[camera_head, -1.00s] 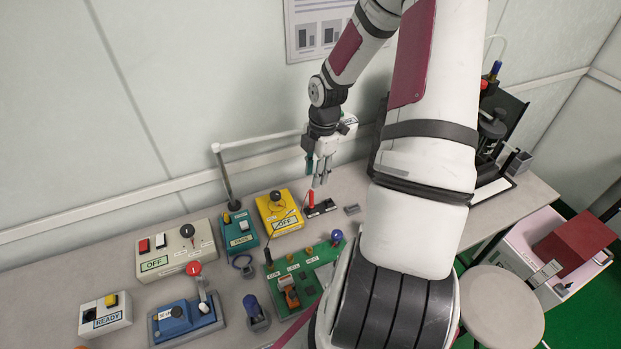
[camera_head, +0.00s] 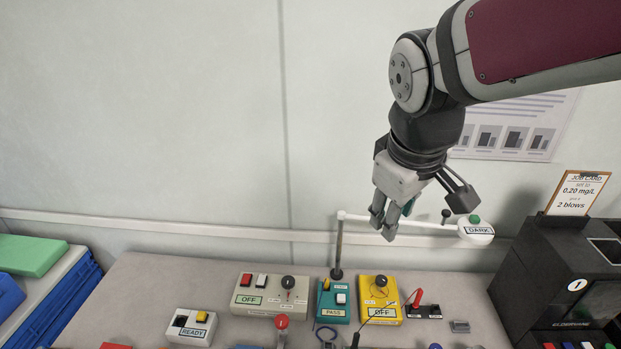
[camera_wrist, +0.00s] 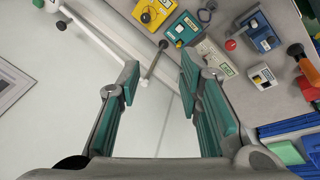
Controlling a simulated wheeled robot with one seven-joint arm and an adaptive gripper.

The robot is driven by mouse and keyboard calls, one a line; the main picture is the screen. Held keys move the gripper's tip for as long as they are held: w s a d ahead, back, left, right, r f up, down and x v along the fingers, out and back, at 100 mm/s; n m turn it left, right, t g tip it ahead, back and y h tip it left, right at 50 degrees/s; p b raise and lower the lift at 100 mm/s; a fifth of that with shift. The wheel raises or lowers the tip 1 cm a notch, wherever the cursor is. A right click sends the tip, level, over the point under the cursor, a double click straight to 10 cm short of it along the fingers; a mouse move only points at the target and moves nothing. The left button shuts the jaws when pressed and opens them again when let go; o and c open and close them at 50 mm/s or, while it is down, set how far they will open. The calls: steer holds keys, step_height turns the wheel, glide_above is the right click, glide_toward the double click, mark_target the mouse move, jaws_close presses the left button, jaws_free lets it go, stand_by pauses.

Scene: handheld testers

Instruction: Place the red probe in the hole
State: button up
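The red probe (camera_head: 417,298) stands upright in a small black holder (camera_head: 425,312) at the right of the yellow tester (camera_head: 382,315). The yellow tester has a dark knob, an OFF label and a thin black lead. It also shows at the top of the wrist view (camera_wrist: 155,12); I cannot make out the probe there. My gripper (camera_head: 384,224) is above and behind the testers, in front of the wall, apart from the probe. In the wrist view my gripper (camera_wrist: 160,75) has its teal-padded fingers wide apart with nothing between them. I cannot tell which hole is meant.
A teal PASS tester (camera_head: 334,305) and a beige OFF panel (camera_head: 268,300) stand left of the yellow tester. A white arm with a DARK head (camera_head: 476,232) reaches over the bench near my gripper. A black machine (camera_head: 550,265) stands at the right.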

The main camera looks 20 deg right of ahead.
steer(key=s+a+r+m+t+y, duration=0.2)
steer(key=s+a+r+m, duration=0.1)
steer(key=s+a, duration=0.3)
steer(key=shift+s+r+m, duration=0.25)
steer(key=shift+s+m, duration=0.05)
stand_by(0.5)
